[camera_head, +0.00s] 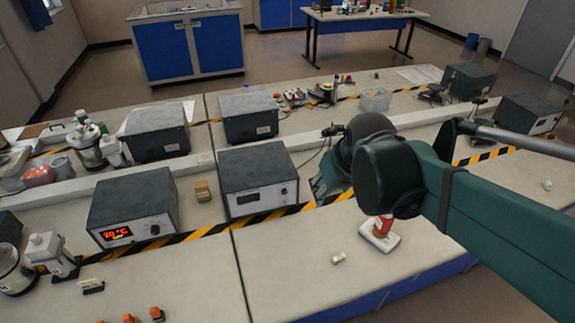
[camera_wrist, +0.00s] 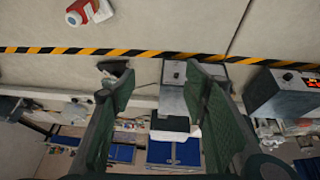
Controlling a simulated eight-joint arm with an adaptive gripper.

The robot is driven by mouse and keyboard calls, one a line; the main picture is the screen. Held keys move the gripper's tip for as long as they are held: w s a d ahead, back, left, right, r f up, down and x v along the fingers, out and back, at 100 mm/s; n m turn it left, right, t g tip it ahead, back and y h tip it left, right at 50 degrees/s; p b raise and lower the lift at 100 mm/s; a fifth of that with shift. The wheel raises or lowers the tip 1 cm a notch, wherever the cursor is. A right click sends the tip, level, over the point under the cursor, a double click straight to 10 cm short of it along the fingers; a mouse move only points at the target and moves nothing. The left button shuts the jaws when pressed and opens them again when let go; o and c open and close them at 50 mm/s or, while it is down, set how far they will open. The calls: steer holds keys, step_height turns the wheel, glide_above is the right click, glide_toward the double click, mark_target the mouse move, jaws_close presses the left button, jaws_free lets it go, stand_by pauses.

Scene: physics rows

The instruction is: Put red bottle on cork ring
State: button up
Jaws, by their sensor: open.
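I cannot make out a cork ring for certain in either view.
A grey box with a red display (camera_head: 132,210) and a second grey box (camera_head: 258,180) stand left of my arm. A small pale piece (camera_head: 338,258) lies on the front bench. Small orange-topped items (camera_head: 129,318) are at the front left. The front middle is mostly clear.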

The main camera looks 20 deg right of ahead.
steer(key=s+a+r+t+y, duration=0.1)
steer(key=s+a+t, duration=0.1)
steer(key=s+a, duration=0.3)
steer(key=a, duration=0.2)
steer(key=shift+a+r, duration=0.35)
steer(key=shift+r, duration=0.05)
